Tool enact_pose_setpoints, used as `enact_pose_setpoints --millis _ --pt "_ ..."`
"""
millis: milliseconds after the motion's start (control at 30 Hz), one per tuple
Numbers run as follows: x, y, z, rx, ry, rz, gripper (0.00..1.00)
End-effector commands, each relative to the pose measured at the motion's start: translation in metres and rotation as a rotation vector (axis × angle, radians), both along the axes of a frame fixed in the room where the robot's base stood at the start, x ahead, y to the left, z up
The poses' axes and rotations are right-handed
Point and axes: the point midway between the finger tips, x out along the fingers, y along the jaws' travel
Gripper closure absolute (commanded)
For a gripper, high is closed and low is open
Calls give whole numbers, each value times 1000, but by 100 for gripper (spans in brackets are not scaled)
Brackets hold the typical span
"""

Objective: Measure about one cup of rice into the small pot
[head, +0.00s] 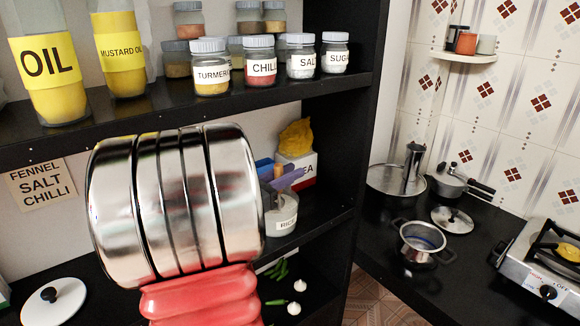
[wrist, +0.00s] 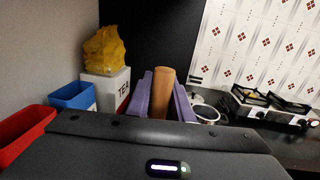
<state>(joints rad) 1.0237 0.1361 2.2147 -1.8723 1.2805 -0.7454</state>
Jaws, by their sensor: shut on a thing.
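My gripper (wrist: 163,82) has its purple fingers closed on a brown, wood-like handle (wrist: 157,98). In the head view my gripper (head: 284,178) is at the mouth of the clear rice container (head: 282,216), whose label is partly hidden. The handle (head: 278,171) shows as a small brown end there. What it belongs to is hidden in or behind the container. The small pot (head: 421,241), steel and open, stands on the black counter at right. It also shows in the wrist view (wrist: 207,114), partly behind a finger.
Shiny steel rounds (head: 180,205) on a red base block the head view at left centre. A tea box (head: 298,166) with a yellow bag stands behind my gripper. A pressure cooker (head: 450,184), a loose lid (head: 452,219) and the stove (head: 548,265) surround the pot.

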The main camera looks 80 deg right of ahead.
Motion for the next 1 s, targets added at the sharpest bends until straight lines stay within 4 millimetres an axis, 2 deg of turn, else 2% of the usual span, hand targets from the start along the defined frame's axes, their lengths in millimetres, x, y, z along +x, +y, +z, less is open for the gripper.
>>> enact_pose_setpoints --millis 400,1000 --pt "0 0 -21 -2 1 1 100" --pt "1 0 -22 -1 1 1 100"
